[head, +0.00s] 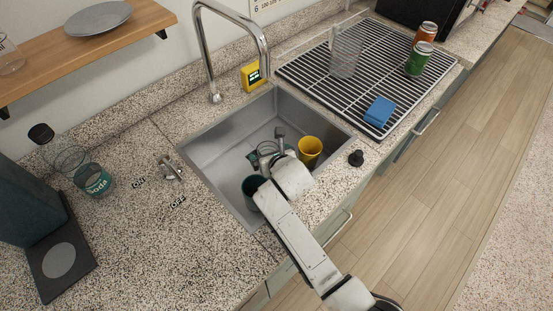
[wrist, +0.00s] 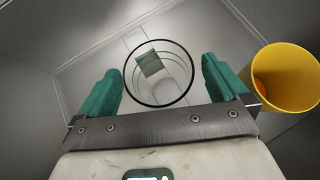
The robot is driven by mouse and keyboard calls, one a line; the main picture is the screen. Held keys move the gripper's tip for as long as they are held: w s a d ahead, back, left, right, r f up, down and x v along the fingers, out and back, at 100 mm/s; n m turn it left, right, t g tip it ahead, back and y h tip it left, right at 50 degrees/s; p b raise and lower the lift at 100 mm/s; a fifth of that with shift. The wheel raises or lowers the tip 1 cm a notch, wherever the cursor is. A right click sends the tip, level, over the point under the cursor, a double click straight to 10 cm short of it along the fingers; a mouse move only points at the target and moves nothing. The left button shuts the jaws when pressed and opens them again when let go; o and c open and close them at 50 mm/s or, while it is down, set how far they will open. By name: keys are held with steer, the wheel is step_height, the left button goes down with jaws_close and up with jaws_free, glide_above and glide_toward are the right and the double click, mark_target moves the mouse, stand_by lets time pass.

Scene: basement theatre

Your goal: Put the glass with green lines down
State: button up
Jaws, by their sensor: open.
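The glass with green lines (wrist: 158,88) is in the sink, seen from above in the wrist view with its round rim facing the camera. My gripper (wrist: 160,85) is open, with one green finger on each side of the glass and visible gaps between the fingers and the rim. In the head view my gripper (head: 268,146) is low inside the sink (head: 225,140) and mostly covers the glass. Whether the glass's base touches the sink floor cannot be told.
A yellow cup (head: 310,150) stands close to the right of my gripper, and also shows in the wrist view (wrist: 285,78). A dark teal cup (head: 252,186) is near the sink's front left. The faucet (head: 262,50) arches over the back. A drying rack (head: 370,65) lies right.

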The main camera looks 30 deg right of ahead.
steer(key=v, duration=0.9)
steer(key=shift+r, duration=0.1)
